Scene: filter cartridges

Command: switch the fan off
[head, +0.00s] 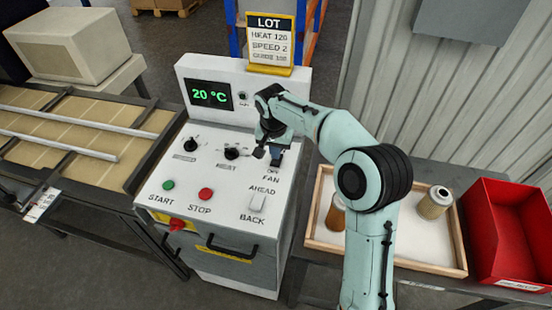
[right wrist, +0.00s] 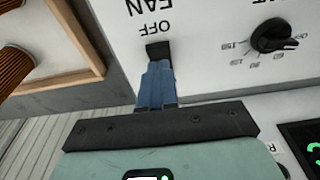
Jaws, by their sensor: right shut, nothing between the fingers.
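The white control panel (head: 215,150) has a fan position marked by the FAN label (head: 271,178), with OFF just above it. My right gripper (head: 277,157) is shut and empty, pointing down at the panel just above the OFF label. In the right wrist view its blue fingers (right wrist: 155,82) end at a small dark block beside the upside-down OFF lettering (right wrist: 157,28). I cannot tell whether that block is fingertip or switch. The fan switch is not clearly visible, and its position and any contact cannot be made out. My left gripper is not in view.
Near the gripper are a black knob (head: 232,152), a white AHEAD/BACK switch (head: 257,202), a green button (head: 168,185) and a red button (head: 205,194). A lot sign (head: 270,42) stands behind the panel. A wooden tray (head: 455,235) and red bin (head: 510,230) are to the right.

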